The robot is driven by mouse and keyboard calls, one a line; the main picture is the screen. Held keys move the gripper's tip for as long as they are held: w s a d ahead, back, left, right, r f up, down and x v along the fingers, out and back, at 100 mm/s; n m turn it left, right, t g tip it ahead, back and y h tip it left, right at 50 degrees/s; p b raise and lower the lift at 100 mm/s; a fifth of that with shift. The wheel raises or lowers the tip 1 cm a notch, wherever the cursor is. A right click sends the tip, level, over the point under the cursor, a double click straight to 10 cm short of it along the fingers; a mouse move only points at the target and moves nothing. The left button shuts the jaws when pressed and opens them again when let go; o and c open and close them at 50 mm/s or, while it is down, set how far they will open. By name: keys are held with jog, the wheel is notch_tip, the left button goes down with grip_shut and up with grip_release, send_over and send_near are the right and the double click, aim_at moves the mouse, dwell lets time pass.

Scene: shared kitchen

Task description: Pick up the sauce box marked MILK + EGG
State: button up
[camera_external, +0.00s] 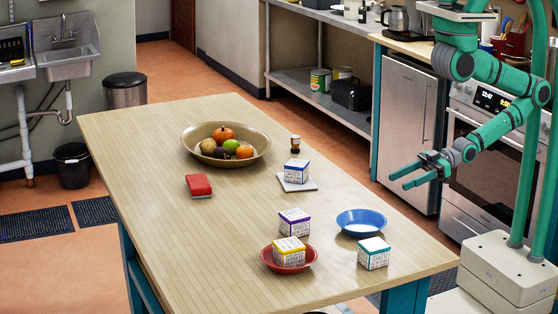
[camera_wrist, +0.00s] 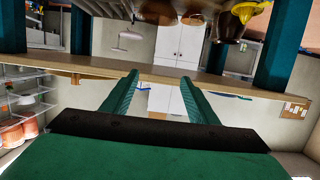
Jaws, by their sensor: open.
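Several white cube-shaped boxes with printed sides stand on the wooden table; their print is too small to read, so I cannot tell which is marked MILK + EGG. The blue-edged box (camera_external: 296,171) is on a white square. The purple-edged box (camera_external: 294,222) stands on bare wood. The yellow-edged box (camera_external: 290,250) is in a red dish. The teal-edged box (camera_external: 373,254) is near the right edge. My gripper (camera_external: 398,181) is open and empty, off the table's right side. Its green fingers show apart in the wrist view (camera_wrist: 159,77), with no box recognisable there.
The table (camera_external: 150,150) also holds a fruit bowl (camera_external: 259,152), a red-and-grey block (camera_external: 199,185), a small dark bottle (camera_external: 295,143), a white square (camera_external: 308,185), a blue bowl (camera_external: 361,223) and the red dish (camera_external: 268,262). The table's left part is clear. An oven (camera_external: 480,150) stands behind my arm.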

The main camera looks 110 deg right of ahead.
jog(key=o, duration=0.4)
jog(key=shift+c, duration=0.2)
